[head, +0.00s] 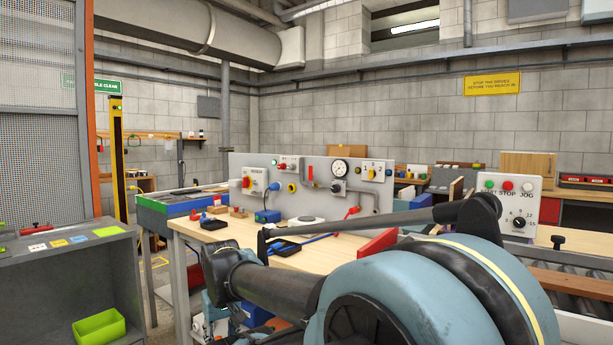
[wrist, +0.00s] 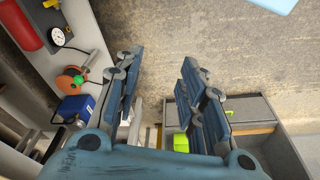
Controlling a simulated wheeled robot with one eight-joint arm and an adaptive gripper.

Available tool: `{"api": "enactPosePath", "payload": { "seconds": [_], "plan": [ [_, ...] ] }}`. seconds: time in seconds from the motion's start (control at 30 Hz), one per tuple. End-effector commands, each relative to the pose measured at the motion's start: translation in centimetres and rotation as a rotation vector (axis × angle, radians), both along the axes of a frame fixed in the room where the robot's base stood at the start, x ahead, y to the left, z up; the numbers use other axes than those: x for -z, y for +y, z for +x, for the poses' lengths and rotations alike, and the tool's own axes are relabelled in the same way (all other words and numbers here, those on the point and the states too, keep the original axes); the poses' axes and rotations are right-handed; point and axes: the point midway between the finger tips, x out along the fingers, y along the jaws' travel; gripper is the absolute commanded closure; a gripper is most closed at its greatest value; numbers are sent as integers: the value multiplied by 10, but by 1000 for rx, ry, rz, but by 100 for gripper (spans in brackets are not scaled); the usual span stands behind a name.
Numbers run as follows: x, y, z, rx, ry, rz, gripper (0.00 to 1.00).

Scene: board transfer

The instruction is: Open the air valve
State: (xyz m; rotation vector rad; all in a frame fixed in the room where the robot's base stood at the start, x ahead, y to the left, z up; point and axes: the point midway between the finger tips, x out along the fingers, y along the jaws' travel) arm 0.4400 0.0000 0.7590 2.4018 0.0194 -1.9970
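The grey board (head: 238,165) stands upright on the wooden table in the head view. A red lever (head: 311,174) sits beside a round white gauge (head: 340,168), and a red handle (head: 352,211) is on the grey pipe lower right. I cannot tell for sure which one is the air valve. In the head view my arm hides part of the table and most of the gripper.
A grey cabinet (head: 50,270) with a green bin (head: 99,328) is at left. A START/STOP/JOG box (head: 510,203) stands at right. Floor shows between cabinet and table.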

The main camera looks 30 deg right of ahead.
Motion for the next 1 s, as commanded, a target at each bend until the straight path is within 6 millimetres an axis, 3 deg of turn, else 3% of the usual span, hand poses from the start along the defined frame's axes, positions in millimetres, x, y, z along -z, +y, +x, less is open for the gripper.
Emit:
{"api": "enactPosePath", "payload": {
  "seconds": [0.13,0.27,0.37,0.67,1.0],
  "plan": [
    [-8,-5,-4,-14,-18,-23,63],
    [-26,-26,17,-81,-38,-127,63],
    [-50,-58,44,-175,-52,-267,63],
    [-146,-170,136,-526,38,-776,63],
    [-263,-278,238,-940,402,-1295,63]
  ]
}}
